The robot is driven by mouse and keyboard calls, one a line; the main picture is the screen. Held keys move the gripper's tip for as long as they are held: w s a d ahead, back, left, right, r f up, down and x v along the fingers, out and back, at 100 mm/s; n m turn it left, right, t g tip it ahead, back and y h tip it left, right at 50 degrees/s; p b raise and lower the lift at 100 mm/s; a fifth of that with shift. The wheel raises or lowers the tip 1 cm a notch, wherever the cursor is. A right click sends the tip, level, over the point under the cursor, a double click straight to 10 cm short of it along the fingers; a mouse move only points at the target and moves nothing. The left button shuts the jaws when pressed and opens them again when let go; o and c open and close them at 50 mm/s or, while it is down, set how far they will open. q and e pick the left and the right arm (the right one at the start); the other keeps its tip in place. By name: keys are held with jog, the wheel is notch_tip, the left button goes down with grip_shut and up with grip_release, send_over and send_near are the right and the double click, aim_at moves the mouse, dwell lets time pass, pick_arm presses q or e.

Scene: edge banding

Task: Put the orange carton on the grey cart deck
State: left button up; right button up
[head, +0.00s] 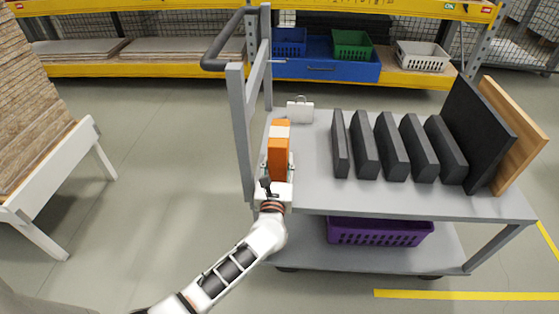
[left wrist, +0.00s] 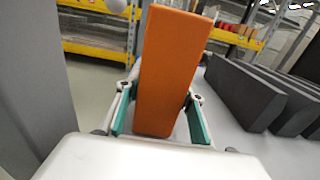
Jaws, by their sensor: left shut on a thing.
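The orange carton (head: 278,158), with a white patch near its top, is upright at the left end of the grey cart deck (head: 318,190). My left gripper (head: 277,176) is shut on it; the carton (left wrist: 170,75) also stands between the teal-padded fingers (left wrist: 158,122) in the left wrist view. I cannot tell whether the carton's base touches the deck, as the gripper hides it. My right gripper is in neither view.
Several dark grey blocks (head: 390,148) stand in a row on the deck, with a black panel (head: 480,125) and a wooden board (head: 515,130) at right. A white box (head: 300,112) stands behind the carton. The cart's handle frame (head: 240,130) is close at left. A purple crate (head: 380,234) is below.

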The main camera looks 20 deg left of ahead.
pick_arm(q)
jog(key=o, duration=1.1)
jog(key=shift+f, duration=0.1)
jog(key=shift+c, duration=0.2)
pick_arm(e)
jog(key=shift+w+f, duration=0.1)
pick_arm(q)
jog(key=shift+w+r, duration=0.1)
jog(key=shift+r, duration=0.25)
jog(key=p+v, duration=0.1)
jog(key=v, duration=1.1)
jog(key=shift+f, duration=0.1)
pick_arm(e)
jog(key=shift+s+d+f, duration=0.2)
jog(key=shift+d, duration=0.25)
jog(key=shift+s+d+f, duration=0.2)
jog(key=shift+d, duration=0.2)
